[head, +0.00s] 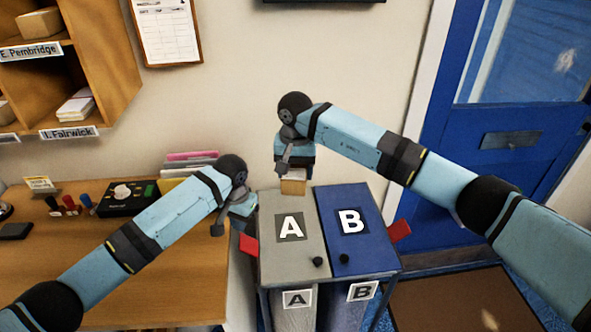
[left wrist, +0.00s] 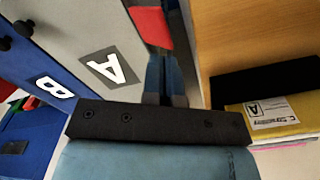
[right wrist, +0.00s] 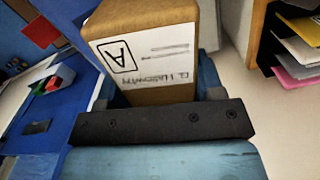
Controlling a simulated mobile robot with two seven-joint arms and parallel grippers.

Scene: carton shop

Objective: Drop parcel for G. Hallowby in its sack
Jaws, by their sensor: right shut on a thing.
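The parcel (head: 293,187) is a small brown box. In the right wrist view the parcel (right wrist: 150,50) has a white label with a boxed A and a handwritten name that looks like G. Hallowby. My right gripper (head: 293,176) is shut on it, behind the back edge of the grey lid. The grey lid marked A (head: 290,250) and the blue lid marked B (head: 357,250) are both down, hiding the sacks' insides. My left gripper (left wrist: 166,95) is shut and empty, close to the red tab (left wrist: 150,25) at lid A's left side.
The sack stand carries front tags A (head: 298,299) and B (head: 362,291). A wooden desk (head: 150,280) with a control box (head: 127,197) lies left. Pigeonholes (head: 100,60) hang upper left. A blue door (head: 510,130) stands right, with a brown mat (head: 465,305) before it.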

